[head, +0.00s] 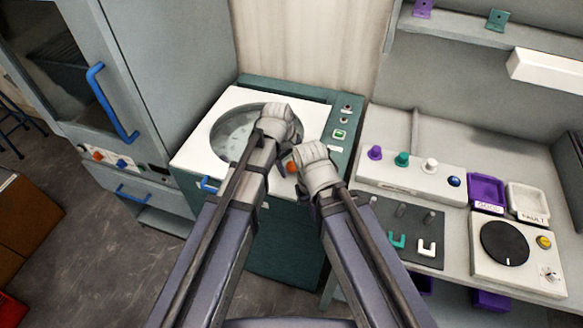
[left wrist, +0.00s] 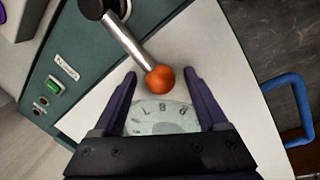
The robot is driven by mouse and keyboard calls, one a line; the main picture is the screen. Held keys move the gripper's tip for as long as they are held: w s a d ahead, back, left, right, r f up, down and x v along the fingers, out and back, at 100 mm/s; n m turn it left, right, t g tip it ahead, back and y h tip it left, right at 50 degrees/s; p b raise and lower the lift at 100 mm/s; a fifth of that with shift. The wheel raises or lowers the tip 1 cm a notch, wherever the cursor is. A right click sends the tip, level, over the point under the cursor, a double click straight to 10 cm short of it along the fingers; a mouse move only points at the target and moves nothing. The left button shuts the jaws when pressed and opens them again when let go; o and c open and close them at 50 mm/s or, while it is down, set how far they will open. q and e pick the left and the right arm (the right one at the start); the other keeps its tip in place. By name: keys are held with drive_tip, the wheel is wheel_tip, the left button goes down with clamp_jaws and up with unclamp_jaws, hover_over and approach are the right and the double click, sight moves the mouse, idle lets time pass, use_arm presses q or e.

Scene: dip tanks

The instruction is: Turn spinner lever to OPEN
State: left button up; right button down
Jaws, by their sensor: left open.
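The spinner is a teal cabinet with a white top (head: 212,130) and a round window (head: 230,135) in it. Its lever has a silver rod (left wrist: 128,42) and an orange ball knob (left wrist: 160,79). The rod runs from a dark pivot at the upper left in the left wrist view. My left gripper (left wrist: 159,74) is open, with the orange knob between its two fingertips and visible gaps on both sides. In the head view the knob (head: 290,167) shows between my two wrists. My right gripper's wrist (head: 316,170) is beside it; its fingers are hidden.
A green button (head: 339,134) is on the teal panel. A grey cabinet with a blue handle (head: 110,103) stands left. A bench on the right holds coloured knobs (head: 401,158), a purple bin (head: 487,190) and a black dial (head: 505,243).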

use_arm(q)
clamp_jaws()
idle(0.6)
idle(0.8)
